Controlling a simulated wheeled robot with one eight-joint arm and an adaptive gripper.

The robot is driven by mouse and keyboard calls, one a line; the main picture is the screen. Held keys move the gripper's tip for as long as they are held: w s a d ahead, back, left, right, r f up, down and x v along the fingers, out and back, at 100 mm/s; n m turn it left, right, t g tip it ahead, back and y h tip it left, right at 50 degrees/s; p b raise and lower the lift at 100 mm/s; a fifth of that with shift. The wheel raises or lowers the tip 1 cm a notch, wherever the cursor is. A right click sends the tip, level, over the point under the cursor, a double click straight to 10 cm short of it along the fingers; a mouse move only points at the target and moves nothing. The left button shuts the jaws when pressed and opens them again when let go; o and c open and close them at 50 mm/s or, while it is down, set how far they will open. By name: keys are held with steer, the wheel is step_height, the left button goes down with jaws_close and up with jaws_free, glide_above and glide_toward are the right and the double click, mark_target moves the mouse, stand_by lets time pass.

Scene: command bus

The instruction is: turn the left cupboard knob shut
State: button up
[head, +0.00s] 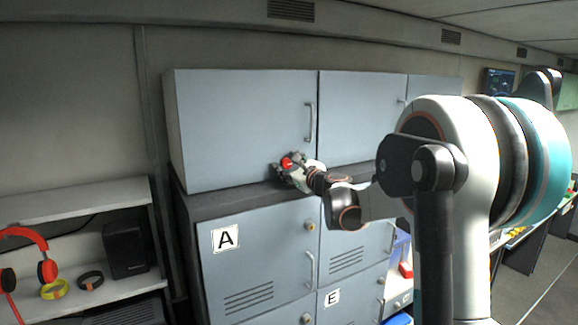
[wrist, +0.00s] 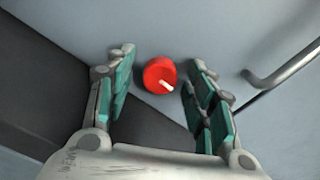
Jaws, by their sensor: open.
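The left cupboard knob is red and round with a white pointer mark. In the wrist view the knob (wrist: 159,75) sits on the grey-blue door, and its pointer is angled to the lower right. In the head view the knob (head: 287,163) shows low on the left upper cupboard door (head: 240,125). My gripper (wrist: 158,85) is open, with one finger on each side of the knob. Both fingers look apart from it, though how deep they reach past it I cannot tell. In the head view my gripper (head: 286,168) partly hides the knob's surroundings.
A metal door handle (wrist: 285,68) stands out right of the knob. Below is a dark ledge and a lower locker (head: 262,255) marked A. At left, shelves hold red headphones (head: 47,270) and a black speaker (head: 125,249). My arm covers the right side.

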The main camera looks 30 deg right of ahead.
steer(key=c, duration=1.1)
steer(key=shift+n+b, duration=0.3)
steer(key=n+b, duration=0.2)
steer(key=n, duration=0.1)
steer(key=shift+f+n+b, duration=0.15)
steer(key=shift+n+b, duration=0.2)
steer(key=shift+n, duration=0.05)
steer(key=n+b, duration=0.2)
steer(key=n, duration=0.2)
steer(key=shift+n, duration=0.3)
steer(key=n+b, duration=0.2)
steer(key=n, duration=0.2)
steer(key=shift+n+b, duration=0.6)
steer(key=shift+n, duration=1.9)
